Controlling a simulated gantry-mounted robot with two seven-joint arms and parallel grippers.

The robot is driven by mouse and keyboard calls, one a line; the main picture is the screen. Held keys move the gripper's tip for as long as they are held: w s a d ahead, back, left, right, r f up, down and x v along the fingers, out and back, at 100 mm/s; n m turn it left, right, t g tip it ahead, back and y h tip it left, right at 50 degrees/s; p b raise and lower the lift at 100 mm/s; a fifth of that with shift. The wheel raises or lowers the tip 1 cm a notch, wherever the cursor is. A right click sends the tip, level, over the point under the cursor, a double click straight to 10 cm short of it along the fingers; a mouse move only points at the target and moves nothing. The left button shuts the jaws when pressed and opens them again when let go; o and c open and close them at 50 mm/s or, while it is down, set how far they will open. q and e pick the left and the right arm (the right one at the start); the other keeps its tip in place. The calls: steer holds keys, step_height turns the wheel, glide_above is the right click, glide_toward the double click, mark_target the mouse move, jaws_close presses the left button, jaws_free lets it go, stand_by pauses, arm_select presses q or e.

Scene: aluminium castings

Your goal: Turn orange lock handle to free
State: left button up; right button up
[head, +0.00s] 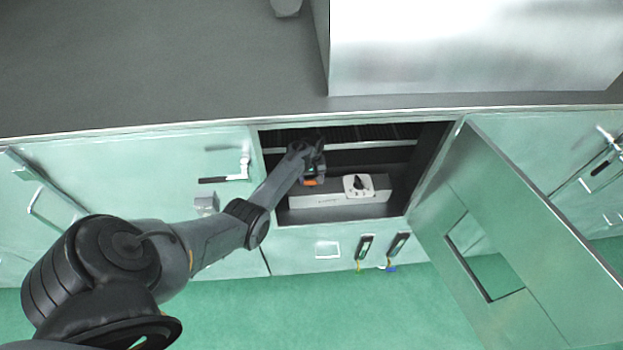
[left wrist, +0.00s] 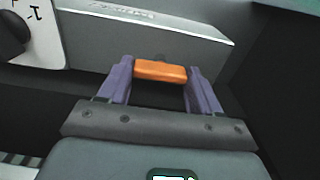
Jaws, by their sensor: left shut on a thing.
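The orange lock handle (left wrist: 160,71) lies between the two purple fingers of my left gripper (left wrist: 160,75) in the left wrist view, and the fingers are shut on it. In the head view the orange handle (head: 310,183) shows as a small patch at the tip of my left gripper (head: 313,177), inside the open cabinet compartment. The handle sits at the front of a grey box (head: 330,199), which also shows in the left wrist view (left wrist: 150,35). The handle's mount is mostly hidden. My right gripper is in neither view.
A white plate with a black knob (head: 358,186) is on the grey box, right of the handle; the knob is at the left edge of the left wrist view (left wrist: 12,35). The cabinet door (head: 520,230) stands open at the right. Green cabinet fronts surround the opening.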

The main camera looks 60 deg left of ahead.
arm_select(q)
steer(key=shift+n, duration=0.3)
steer(key=n+p, duration=0.1)
steer(key=n, duration=0.2)
steer(key=shift+p, duration=0.3)
steer(key=n, duration=0.4)
steer(key=shift+n, duration=0.3)
steer(key=n, duration=0.4)
steer(key=shift+n, duration=0.3)
steer(key=n+b, duration=0.2)
steer(key=n, duration=0.2)
steer(key=shift+n, duration=0.4)
steer(key=o, duration=1.1)
steer(key=shift+c, duration=0.2)
